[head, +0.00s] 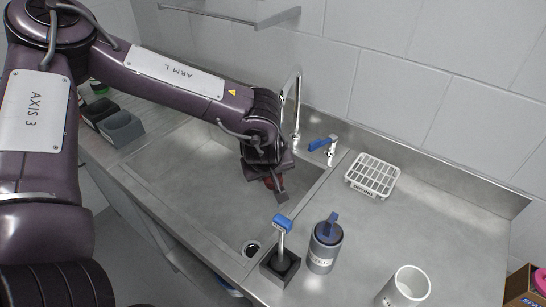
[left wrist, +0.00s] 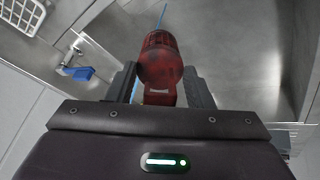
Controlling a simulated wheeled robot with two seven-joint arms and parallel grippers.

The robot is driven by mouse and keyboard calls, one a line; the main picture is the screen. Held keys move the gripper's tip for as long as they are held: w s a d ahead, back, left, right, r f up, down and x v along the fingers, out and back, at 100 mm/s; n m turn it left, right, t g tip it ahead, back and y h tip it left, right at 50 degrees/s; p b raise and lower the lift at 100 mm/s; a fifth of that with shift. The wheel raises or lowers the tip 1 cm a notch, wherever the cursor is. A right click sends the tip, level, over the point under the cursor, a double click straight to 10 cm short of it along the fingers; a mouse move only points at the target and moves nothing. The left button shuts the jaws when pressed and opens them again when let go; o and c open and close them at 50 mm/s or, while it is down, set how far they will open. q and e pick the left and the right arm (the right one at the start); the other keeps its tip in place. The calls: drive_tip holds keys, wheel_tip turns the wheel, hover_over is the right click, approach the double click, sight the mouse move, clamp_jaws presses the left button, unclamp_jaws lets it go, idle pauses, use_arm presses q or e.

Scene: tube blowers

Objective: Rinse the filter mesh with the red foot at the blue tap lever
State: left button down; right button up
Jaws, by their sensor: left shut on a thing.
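My left gripper (head: 270,187) is over the sink basin, in front of the tall chrome spout (head: 297,105). It is shut on the red foot of the filter mesh (left wrist: 162,58). In the left wrist view the red, rounded piece with a ribbed far end sits between the two fingers (left wrist: 162,92); in the head view only a little red shows below the gripper. A thin blue line (left wrist: 160,14) runs from its far end; I cannot tell what it is. The blue tap lever (head: 322,144) is right of the gripper and apart from it; it also shows in the wrist view (left wrist: 80,73). My right gripper is out of view.
A white rack (head: 373,176) stands right of the tap. A dark block (head: 280,267) with a blue-topped stem, a grey bottle (head: 325,245) and a white cup (head: 405,287) stand at the front right. Grey bins (head: 122,128) are left.

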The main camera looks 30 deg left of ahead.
use_arm(q)
drive_tip(key=shift+r, duration=0.1)
idle(0.4)
drive_tip(key=shift+s+d+r+p, duration=0.15)
drive_tip(key=shift+s+r+p, duration=0.1)
drive_tip(key=shift+p, duration=0.2)
drive_tip(key=shift+s+d+r+p, duration=0.25)
drive_tip(key=shift+s+r+p, duration=0.3)
drive_tip(key=shift+s+p, duration=0.15)
drive_tip(key=shift+s+d+r+p, duration=0.2)
drive_tip(key=shift+s+r+p, duration=0.35)
drive_tip(key=shift+s+p, duration=0.2)
drive_tip(key=shift+s+d+r+p, duration=0.25)
drive_tip(key=shift+s+r+p, duration=0.3)
drive_tip(key=shift+s+p, duration=0.15)
